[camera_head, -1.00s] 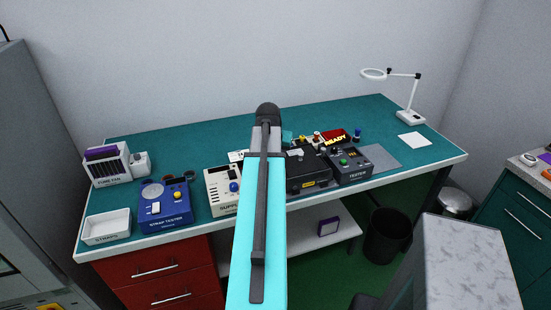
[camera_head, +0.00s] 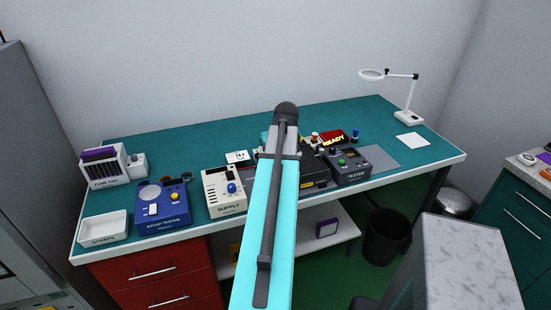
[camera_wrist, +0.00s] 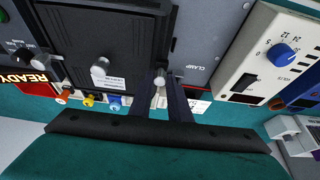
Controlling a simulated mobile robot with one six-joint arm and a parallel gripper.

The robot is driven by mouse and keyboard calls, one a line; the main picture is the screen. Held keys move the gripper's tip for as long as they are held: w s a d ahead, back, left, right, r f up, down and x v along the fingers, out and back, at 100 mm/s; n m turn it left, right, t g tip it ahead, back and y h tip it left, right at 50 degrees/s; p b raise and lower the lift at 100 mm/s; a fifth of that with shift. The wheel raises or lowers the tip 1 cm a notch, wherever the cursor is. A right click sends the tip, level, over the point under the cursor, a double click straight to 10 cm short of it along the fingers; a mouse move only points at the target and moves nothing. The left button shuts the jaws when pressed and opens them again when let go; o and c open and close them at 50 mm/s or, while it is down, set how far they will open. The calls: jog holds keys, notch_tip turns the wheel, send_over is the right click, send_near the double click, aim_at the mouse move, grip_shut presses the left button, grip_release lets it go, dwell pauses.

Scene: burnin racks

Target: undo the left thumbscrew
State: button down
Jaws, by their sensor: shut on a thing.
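My gripper (camera_wrist: 163,83) reaches in from the bottom of the wrist view, its two dark fingers shut on a small silver thumbscrew (camera_wrist: 160,78). This is at the corner of a black cover (camera_wrist: 103,32), on the side towards the supply. Another silver screw (camera_wrist: 42,62) is at the cover's other corner. A silver knob (camera_wrist: 99,68) stands on the cover between them, by a small white label. In the head view my own arm hides the gripper, the held screw and much of the dark fixture (camera_head: 313,181).
The cream supply (camera_head: 224,190) and blue strap tester (camera_head: 163,207) stand to the left. The tester (camera_head: 347,165) and red READY display (camera_head: 333,138) are close on the right. Coloured posts (camera_wrist: 88,100) sit near my fingers in the wrist view.

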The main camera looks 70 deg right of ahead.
dwell(0.4)
jog(key=c, duration=1.7)
grip_release()
jog(key=shift+o, duration=0.2)
jog(key=shift+r, duration=0.1)
jog(key=b+v, duration=0.3)
jog(key=v, duration=1)
jog(key=shift+s+r, duration=0.2)
jog(key=shift+r, duration=0.05)
notch_tip(320, 180, up, 10)
jog(key=p, duration=1)
